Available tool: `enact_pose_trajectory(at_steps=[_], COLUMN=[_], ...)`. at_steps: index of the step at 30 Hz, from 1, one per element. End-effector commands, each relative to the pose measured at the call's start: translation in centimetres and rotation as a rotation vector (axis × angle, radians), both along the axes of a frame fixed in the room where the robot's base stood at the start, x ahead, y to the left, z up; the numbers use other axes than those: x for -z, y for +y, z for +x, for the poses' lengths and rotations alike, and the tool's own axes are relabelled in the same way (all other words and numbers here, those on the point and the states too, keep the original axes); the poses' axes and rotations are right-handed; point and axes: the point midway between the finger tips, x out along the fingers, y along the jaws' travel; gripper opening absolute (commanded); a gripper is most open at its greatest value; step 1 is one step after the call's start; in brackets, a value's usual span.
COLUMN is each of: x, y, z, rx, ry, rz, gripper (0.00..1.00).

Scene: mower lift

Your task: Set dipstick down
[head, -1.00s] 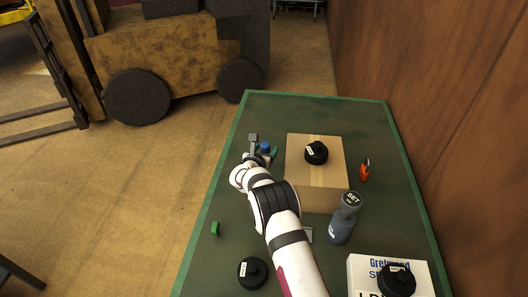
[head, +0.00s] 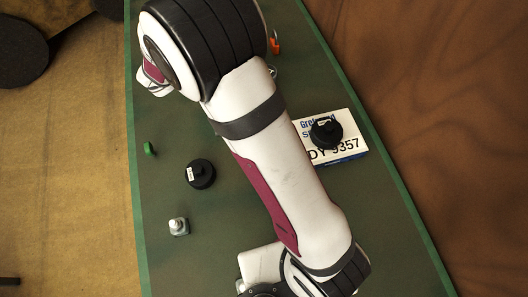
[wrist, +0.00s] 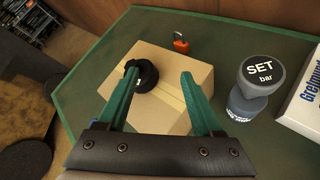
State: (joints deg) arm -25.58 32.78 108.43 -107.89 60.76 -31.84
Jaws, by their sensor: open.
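My gripper (wrist: 160,73) is open in the wrist view, its two green fingers spread apart with nothing visible between their tips. The fingers reach over a cardboard box (wrist: 172,62). A black round cap (wrist: 146,76) sits on the box, close to the left finger and partly behind it. I cannot make out a dipstick in either current view. In the head view my own arm covers the gripper and much of the table's far part.
The green table (head: 160,255) also bears a grey SET gauge (wrist: 262,75), an orange-red padlock-like thing (wrist: 181,43), and a white printed box (head: 348,146) with a black cap (head: 326,132). Another black cap (head: 200,174), a small metal fitting (head: 179,227) and a green piece (head: 150,148) stand left.

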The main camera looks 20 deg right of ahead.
Motion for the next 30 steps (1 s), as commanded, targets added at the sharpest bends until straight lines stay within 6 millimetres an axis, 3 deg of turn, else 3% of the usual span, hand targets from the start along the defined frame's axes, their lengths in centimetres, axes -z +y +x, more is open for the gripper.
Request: enact_pose_trajectory(at_steps=[1,2,3,4,6,9,10,12,15,30], x=[-2.5,-3.3,-3.9,-4.0,-3.6,-2.7,-2.6,-2.6,-2.7,-2.7], y=[-5.0,-7.6,-10.2,-11.3,-11.1,-7.0,-5.6,-3.1,-1.4,-1.1], z=[-4.1,-7.5,-12.6,-16.7,-25.5,-33.5,-34.9,-36.9,-37.8,-37.9], rx=[0.261,0.448,0.704,0.900,1.340,1.828,1.936,2.120,2.236,2.243], ry=[-0.058,-0.094,-0.143,-0.179,-0.251,-0.287,-0.285,-0.270,-0.250,-0.244], rz=[0.166,0.283,0.444,0.564,0.833,1.127,1.192,1.299,1.369,1.374], gripper=[0.67,0.67,0.67,0.67,0.67,0.67,0.67,0.67,0.67,0.67])
